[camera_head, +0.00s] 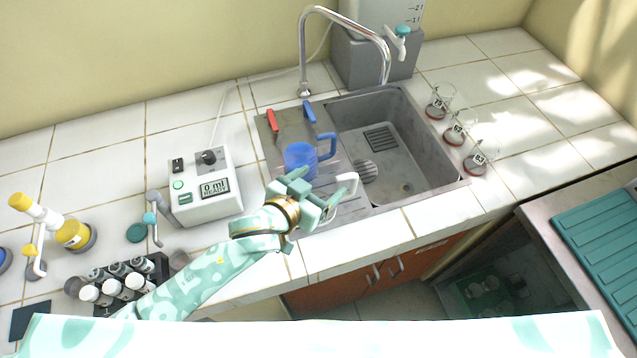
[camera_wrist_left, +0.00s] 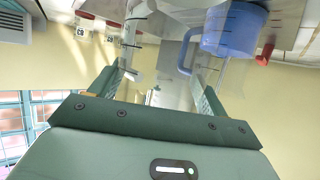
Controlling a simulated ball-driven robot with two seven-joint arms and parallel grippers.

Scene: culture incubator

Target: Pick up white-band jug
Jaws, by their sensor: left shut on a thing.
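The white-band jug, a clear vessel with a white handle (camera_head: 347,185), is at the front edge of the sink's drainboard. Its body is mostly hidden by my left gripper (camera_head: 316,198), which is shut on it. In the left wrist view, the two fingers stand either side of the pale, clear jug body (camera_wrist_left: 168,62), and the white handle shows beside the left finger. I cannot tell whether the jug touches the drainboard. A blue jug (camera_head: 299,160) with a blue handle stands just behind it; it also shows in the left wrist view (camera_wrist_left: 232,32). My right gripper is not in view.
The sink basin (camera_head: 404,165) lies to the right, with a curved tap (camera_head: 303,60) behind. Red and blue clips (camera_head: 271,120) lie on the drainboard. Several labelled flasks (camera_head: 474,162) stand at right. A readout box (camera_head: 204,187) and a bottle rack are at left.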

